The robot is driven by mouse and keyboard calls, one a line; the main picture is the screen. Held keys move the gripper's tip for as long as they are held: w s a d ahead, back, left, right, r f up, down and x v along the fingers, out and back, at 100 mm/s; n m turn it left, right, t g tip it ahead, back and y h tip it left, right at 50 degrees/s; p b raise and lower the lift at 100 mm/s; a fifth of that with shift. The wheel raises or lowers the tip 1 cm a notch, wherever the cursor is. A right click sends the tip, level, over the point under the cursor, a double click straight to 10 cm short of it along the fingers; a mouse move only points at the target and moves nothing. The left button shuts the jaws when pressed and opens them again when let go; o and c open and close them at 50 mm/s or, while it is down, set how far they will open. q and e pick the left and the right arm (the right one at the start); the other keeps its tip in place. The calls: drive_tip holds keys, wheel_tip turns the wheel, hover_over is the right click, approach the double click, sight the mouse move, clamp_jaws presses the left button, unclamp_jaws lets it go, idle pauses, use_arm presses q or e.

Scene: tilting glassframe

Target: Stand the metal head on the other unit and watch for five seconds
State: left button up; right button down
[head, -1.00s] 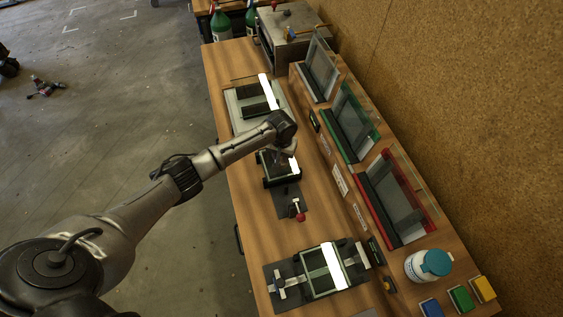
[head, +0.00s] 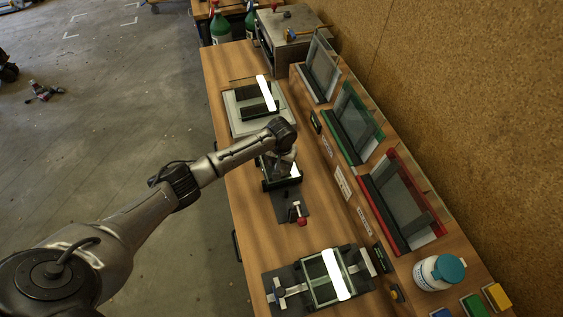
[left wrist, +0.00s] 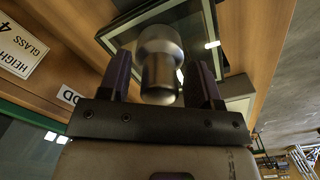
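A shiny metal head (left wrist: 160,62), a stepped cylinder, shows in the left wrist view between the two dark fingers of my left gripper (left wrist: 162,82). Gaps show on both sides of it, so the fingers look open around or above it. In the head view my left gripper (head: 279,163) is low over the middle glass unit (head: 268,184) and hides much of it; I cannot make out the metal head there. Another glass unit (head: 322,292) lies nearer with metal clamps at its sides. A third glass unit (head: 252,99) lies farther back. My right gripper is not in view.
A red-knobbed clamp (head: 301,220) stands just in front of the middle unit. Framed glass panels, one green (head: 352,120) and one red (head: 408,200), lean along the right side. A white bottle with a teal lid (head: 438,272) stands at the near right. Bare wood (head: 260,232) lies between the units.

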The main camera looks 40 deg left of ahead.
use_arm(q)
drive_tip(key=o, duration=0.3)
wheel_tip(320, 180, up, 11)
drive_tip(key=shift+f, duration=0.15)
drive_tip(key=shift+r, duration=0.7)
idle(0.4)
